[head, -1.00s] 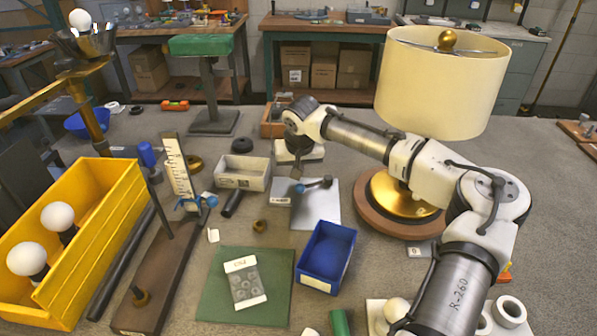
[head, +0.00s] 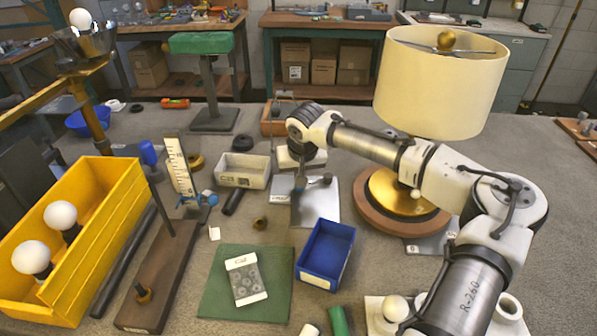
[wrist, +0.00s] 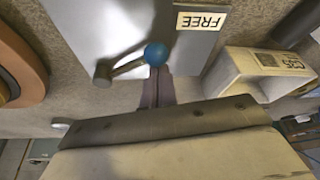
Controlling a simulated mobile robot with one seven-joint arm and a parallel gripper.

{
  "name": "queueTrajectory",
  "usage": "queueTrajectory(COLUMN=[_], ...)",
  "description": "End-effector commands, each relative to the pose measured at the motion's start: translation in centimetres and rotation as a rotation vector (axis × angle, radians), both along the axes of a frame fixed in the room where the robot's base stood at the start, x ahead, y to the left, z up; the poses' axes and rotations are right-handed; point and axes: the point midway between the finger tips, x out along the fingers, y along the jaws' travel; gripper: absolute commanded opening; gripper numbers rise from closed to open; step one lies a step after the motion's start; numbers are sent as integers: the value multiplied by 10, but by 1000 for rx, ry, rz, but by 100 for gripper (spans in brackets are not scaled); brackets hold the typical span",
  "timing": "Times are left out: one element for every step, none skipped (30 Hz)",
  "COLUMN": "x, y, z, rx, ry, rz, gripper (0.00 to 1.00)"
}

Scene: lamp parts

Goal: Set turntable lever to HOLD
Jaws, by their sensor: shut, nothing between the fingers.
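The lever has a blue ball knob (wrist: 155,53) on a short arm running to a dark pivot post (wrist: 103,73) in the wrist view. It is mounted on a light grey plate (wrist: 85,25). A FREE label (wrist: 201,20) lies on the plate near the knob's side; no HOLD label is legible. My gripper (wrist: 156,72) is shut and empty, its fingertips right at the knob; contact cannot be told.
The round wooden turntable base (head: 372,218) with the brass lamp and cream shade (head: 440,85) stands right of the plate. A white bin (head: 243,171) is left, a blue bin (head: 326,255) in front. A yellow crate (head: 110,215) holds bulbs at far left.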

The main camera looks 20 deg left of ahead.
Motion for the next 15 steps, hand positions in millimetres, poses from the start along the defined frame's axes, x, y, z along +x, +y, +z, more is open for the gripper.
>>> queueTrajectory(x=[-1, -1, -1, -2, -2, -2, -3, -3, -4, -4, -5, -6, -7, -8, -9], y=[0, -1, -1, -1, -1, -2, -2, -2, -3, -3, -4, -5, -6, -6, -8], z=[0, 0, 0, 0, 0, 0, 0, 0, 0, 0, 1, 1, 1, 1, 1], rx=[1, 1, 1, 1, 1, 0, 0, 0, 1, 2, 3, 3, 3, 3, 4], ry=[0, 1, 1, 2, 2, 1, 1, 1, 2, 2, 3, 3, 4, 3, 5], rz=[7, 10, 16, 20, 25, 32, 37, 43, 53, 62, 71, 87, 100, 116, 137], gripper=[0, 0, 0, 0, 0, 0, 0, 0, 0, 0, 0, 0, 0, 0, 0])
